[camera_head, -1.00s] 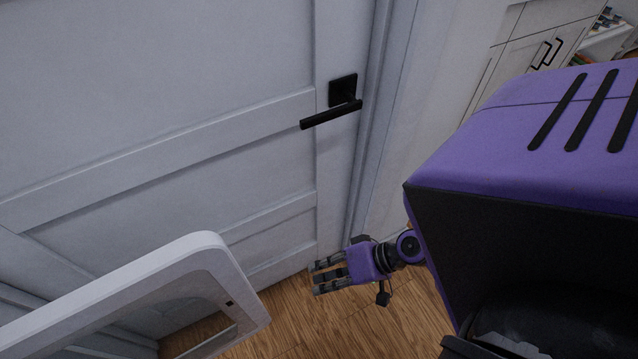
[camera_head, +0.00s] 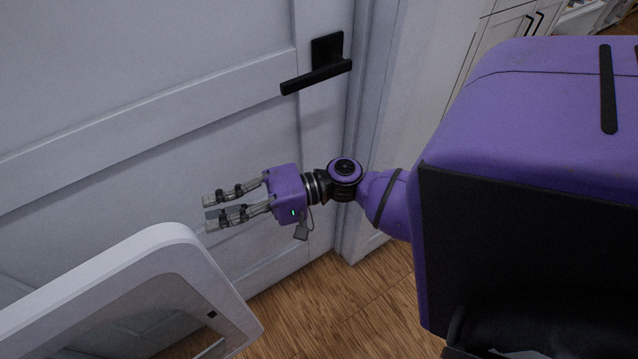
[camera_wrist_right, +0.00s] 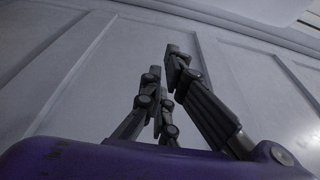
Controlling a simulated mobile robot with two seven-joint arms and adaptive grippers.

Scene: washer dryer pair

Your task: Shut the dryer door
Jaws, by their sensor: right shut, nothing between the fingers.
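The dryer door (camera_head: 150,260) is a white rounded frame with a dark glass-like middle, at the lower left of the head view. It stands open, with its free edge toward the middle of the picture. My right gripper (camera_head: 207,214) is above and just beyond the door's top corner, its fingers pointing left. It is shut and empty, and looks apart from the door. In the right wrist view my right gripper's fingers (camera_wrist_right: 172,62) show against a white panelled surface. The dryer body and my left gripper are out of view.
A white panelled room door (camera_head: 150,60) with a black lever handle (camera_head: 318,72) stands right behind my right gripper. Wooden floor (camera_head: 340,300) is clear below. White cabinets (camera_head: 510,30) show at the top right.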

